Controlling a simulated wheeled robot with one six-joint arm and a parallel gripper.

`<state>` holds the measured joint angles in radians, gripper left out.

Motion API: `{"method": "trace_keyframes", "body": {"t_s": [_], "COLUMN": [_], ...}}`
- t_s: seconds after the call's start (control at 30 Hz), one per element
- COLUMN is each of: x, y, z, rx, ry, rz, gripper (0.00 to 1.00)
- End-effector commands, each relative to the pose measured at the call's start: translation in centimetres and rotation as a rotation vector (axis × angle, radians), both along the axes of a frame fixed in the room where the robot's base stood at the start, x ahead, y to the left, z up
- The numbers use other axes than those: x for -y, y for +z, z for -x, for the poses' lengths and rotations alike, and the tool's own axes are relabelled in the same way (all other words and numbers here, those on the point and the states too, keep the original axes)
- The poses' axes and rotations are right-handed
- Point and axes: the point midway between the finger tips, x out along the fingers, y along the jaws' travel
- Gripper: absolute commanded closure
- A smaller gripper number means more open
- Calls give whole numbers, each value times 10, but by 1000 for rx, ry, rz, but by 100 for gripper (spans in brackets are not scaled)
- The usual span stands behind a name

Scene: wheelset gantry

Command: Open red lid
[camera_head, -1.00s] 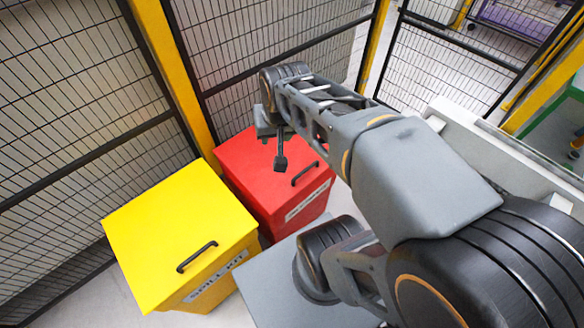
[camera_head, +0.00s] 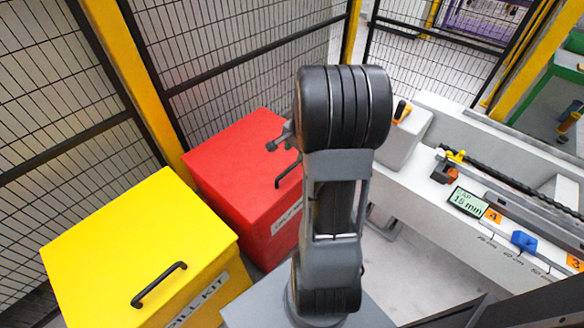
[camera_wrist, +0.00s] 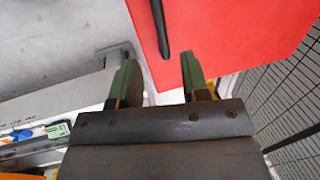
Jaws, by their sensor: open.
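The red lid (camera_head: 235,155) tops a red bin at the picture's middle left and is closed. Its black bar handle (camera_head: 286,174) is on the lid near the labelled front side, partly hidden by my arm in the head view. In the wrist view the red lid (camera_wrist: 220,35) fills the upper right, and its dark handle (camera_wrist: 160,28) runs down toward the gap between my fingertips. My gripper (camera_wrist: 158,70) is open with nothing between its fingers; the handle's near end lies just beyond the tips. In the head view my arm hides most of the gripper.
A yellow bin (camera_head: 130,245) with a black handle and a spill kit label stands left of the red one. Mesh fencing (camera_head: 235,60) with yellow posts closes off the back. A pale bench (camera_head: 480,200) with a display and coloured parts is on the right.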

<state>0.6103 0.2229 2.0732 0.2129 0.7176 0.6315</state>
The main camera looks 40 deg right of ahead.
Motion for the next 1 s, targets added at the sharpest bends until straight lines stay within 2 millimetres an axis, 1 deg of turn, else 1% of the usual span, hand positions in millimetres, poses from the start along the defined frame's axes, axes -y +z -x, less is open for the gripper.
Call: {"method": "trace_keyframes", "body": {"t_s": [0.03, 0.1, 0.3, 0.4, 0.5, 0.63, 1.0], "x": [-1, -1, -3, -3, -3, -3, -4], "y": [-14, -27, -59, -71, -80, -86, -88], "z": [-1, -4, -11, -13, -15, -16, -17], "rx": [-4, -3, -2, -2, -1, -1, 0], "ry": [2, 2, 2, 2, 2, 2, 3], "rz": [-2, -2, -1, -1, 0, 0, 1], "gripper": [58, 58, 58, 58, 58, 58, 59]}}
